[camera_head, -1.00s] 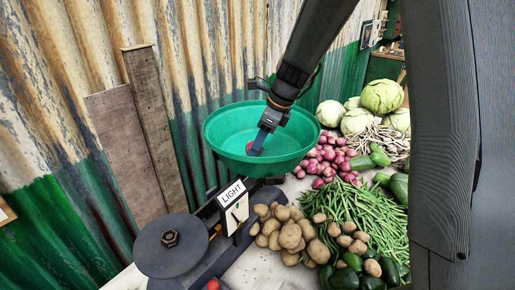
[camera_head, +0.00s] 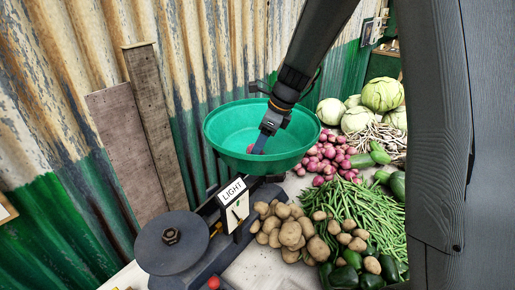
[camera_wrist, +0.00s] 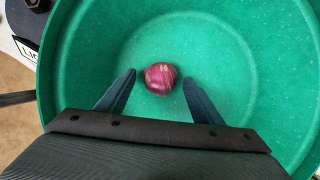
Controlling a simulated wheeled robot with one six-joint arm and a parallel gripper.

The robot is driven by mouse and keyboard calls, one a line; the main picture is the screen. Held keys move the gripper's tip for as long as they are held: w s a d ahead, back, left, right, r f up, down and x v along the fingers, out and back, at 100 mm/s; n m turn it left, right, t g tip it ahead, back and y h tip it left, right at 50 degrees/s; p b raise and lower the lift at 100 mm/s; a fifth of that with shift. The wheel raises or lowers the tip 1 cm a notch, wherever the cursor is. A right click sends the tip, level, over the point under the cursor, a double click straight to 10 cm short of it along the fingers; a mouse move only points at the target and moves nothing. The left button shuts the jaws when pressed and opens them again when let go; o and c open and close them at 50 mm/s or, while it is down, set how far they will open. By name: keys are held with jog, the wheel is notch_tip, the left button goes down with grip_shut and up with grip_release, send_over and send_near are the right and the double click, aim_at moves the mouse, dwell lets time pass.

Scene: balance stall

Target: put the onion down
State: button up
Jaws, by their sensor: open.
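A red-purple onion (camera_wrist: 160,77) lies on the floor of the green scale pan (camera_wrist: 250,35) in the wrist view. My gripper (camera_wrist: 158,95) is open, its two dark blue fingers spread apart with a gap on both sides of the onion. The onion sits just ahead of and between the fingertips. In the head view my gripper (camera_head: 258,150) reaches down into the green pan (camera_head: 218,128). Only a small bit of the onion (camera_head: 250,149) shows there beside a finger.
A corrugated wall rises behind.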

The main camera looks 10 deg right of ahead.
jog(key=b+v, duration=0.2)
jog(key=v, duration=0.9)
jog(key=shift+s+d+r+b, duration=0.15)
jog(key=shift+d+r+b, duration=0.1)
jog(key=shift+b, duration=0.1)
